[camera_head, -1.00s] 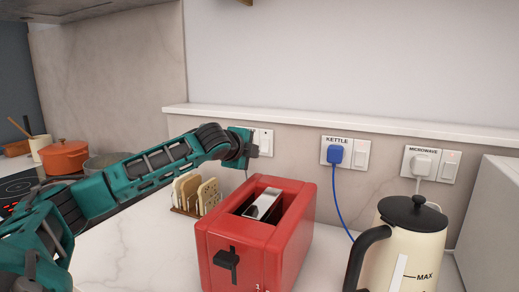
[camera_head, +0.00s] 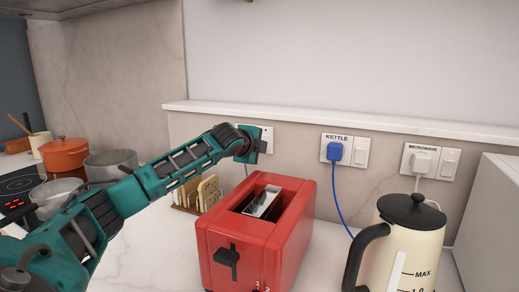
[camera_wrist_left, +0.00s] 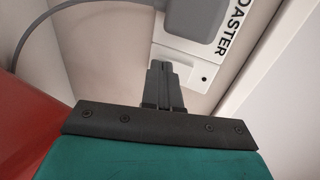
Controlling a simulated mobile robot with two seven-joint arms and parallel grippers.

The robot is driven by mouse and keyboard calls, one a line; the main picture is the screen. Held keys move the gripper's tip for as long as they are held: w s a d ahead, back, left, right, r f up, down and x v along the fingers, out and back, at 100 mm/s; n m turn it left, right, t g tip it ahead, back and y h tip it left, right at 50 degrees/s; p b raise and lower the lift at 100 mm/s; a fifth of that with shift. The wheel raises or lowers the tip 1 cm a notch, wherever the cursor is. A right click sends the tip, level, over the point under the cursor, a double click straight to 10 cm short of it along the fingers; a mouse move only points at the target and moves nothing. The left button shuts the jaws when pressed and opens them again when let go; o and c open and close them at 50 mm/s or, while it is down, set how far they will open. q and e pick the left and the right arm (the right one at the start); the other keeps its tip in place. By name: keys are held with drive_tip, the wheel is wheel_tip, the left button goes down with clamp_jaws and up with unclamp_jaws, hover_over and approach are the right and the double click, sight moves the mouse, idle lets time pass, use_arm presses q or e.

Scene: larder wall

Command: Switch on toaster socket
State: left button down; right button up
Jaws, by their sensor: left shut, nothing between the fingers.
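The toaster socket (camera_head: 267,131) is a white plate on the wall behind the red toaster (camera_head: 285,235). My left gripper (camera_head: 261,146) is in front of it and hides most of it, including much of its switch. In the left wrist view, the plate (camera_wrist_left: 187,56) with its toaster label and a grey plug (camera_wrist_left: 190,15) shows just beyond the shut, empty fingertips (camera_wrist_left: 161,66). I cannot tell whether the fingertips touch the plate or switch, nor whether the switch is on. My right gripper is not in view.
The kettle socket (camera_head: 361,153) with a blue plug and the microwave socket (camera_head: 448,163) are farther right. A cream kettle (camera_head: 417,245) stands right of the toaster. A rack of toast slices (camera_head: 208,193) sits near my left forearm. Pots (camera_head: 65,155) are at left. A ledge (camera_head: 330,119) runs above the sockets.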

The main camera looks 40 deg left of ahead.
use_arm(q)
drive_tip(key=shift+f, duration=0.1)
drive_tip(key=shift+w, duration=0.1)
drive_tip(key=r+p, duration=0.1)
drive_tip(key=p, duration=0.1)
drive_tip(key=shift+r+p, duration=0.3)
drive_tip(key=shift+r, duration=0.05)
idle(0.4)
